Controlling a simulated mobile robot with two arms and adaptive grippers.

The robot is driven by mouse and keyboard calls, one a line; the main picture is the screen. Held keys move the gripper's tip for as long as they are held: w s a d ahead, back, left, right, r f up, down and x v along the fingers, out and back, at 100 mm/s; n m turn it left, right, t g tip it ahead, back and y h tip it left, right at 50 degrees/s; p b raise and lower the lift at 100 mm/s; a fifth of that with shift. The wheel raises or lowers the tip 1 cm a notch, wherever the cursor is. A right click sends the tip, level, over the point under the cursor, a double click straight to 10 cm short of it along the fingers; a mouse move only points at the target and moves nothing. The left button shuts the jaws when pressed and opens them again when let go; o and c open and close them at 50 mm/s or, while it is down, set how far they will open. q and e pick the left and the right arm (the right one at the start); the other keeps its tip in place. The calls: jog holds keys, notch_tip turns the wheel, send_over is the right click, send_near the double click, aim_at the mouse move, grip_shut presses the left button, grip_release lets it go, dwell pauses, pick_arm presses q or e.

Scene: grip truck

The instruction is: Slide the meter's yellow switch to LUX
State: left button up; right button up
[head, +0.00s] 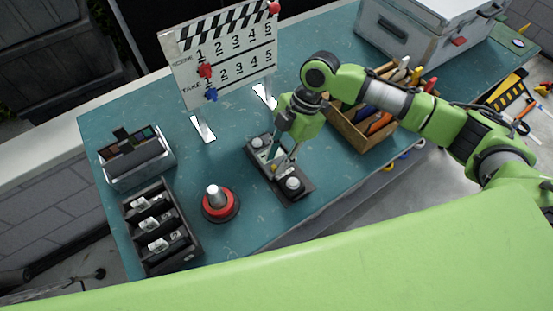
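The meter (303,193) is a dark, long device lying on the teal table, with a pale round knob or dome near each end. A small yellow spot on it, which looks like the switch (274,168), shows beside my fingertips. The LUX marking is too small to read. My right gripper (280,160) points down over the middle of the meter and hides part of it. I cannot tell whether its fingers touch the switch or how far apart they are. My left gripper is not in view.
A clapperboard (225,60) stands behind the meter. A red-based cone-like object (220,203), a black slotted tray (160,228) and a metal box (135,160) are to the left. A wooden tool crate (360,128) stands close on the right, a silver case (420,32) behind it.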

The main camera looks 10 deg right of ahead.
jog(key=v, duration=1.1)
jog(key=shift+f, duration=0.1)
